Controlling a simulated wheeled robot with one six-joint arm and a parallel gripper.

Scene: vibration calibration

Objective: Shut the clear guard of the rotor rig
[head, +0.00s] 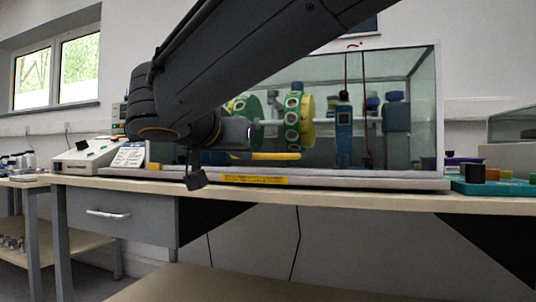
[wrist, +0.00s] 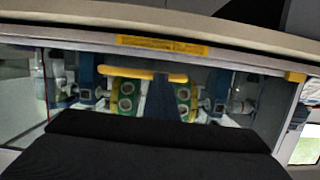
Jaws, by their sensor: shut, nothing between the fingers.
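The rotor rig stands on the bench under a boxlike clear guard (head: 425,110). In the head view a yellow bar (head: 275,156) runs level low across the guard's front; it also shows in the wrist view (wrist: 130,73). Green and yellow rotor discs (head: 299,122) are behind it. I cannot tell whether a gap is left under the guard's lower edge. My gripper (wrist: 163,88) is shut and empty, its dark tip close to the yellow bar in the wrist view; contact is unclear. In the head view my arm hides the guard's upper left part, and the fingertips are not distinct.
The rig's pale base (head: 340,181) carries a yellow label (head: 255,179) along the bench front. A white instrument (head: 85,157) stands at left. A teal tray (head: 500,187) with small blocks lies at right. A drawer (head: 120,215) is below the bench top.

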